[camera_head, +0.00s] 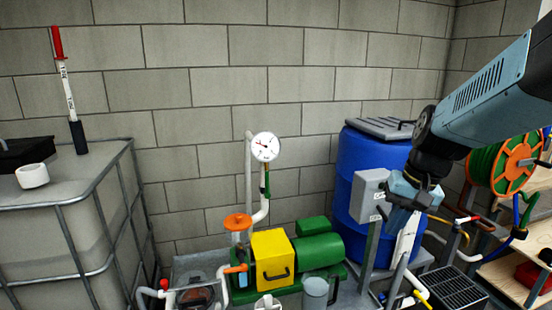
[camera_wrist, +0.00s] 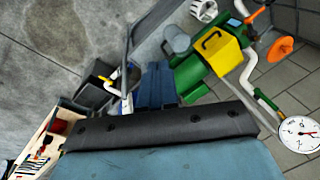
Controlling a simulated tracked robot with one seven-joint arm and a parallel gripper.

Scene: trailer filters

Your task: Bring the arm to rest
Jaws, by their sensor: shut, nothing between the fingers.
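My arm reaches in from the right edge in the head view. My gripper (camera_head: 410,198) hangs at its end, in front of the blue barrel (camera_head: 362,172) and beside a grey box (camera_head: 371,195). From this view I cannot tell whether it touches the box. In the wrist view my gripper (camera_wrist: 156,72) shows its two blue fingers together, with nothing held between them. The fingers point toward the floor and the pump equipment.
A green pump (camera_head: 318,250) with a yellow box (camera_head: 272,258) and a gauge (camera_head: 265,147) stands left of the barrel. A caged tank (camera_head: 70,205) fills the left. A hose reel (camera_head: 505,165) and shelves (camera_head: 500,272) are at right. Open floor (camera_wrist: 60,40) shows in the wrist view.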

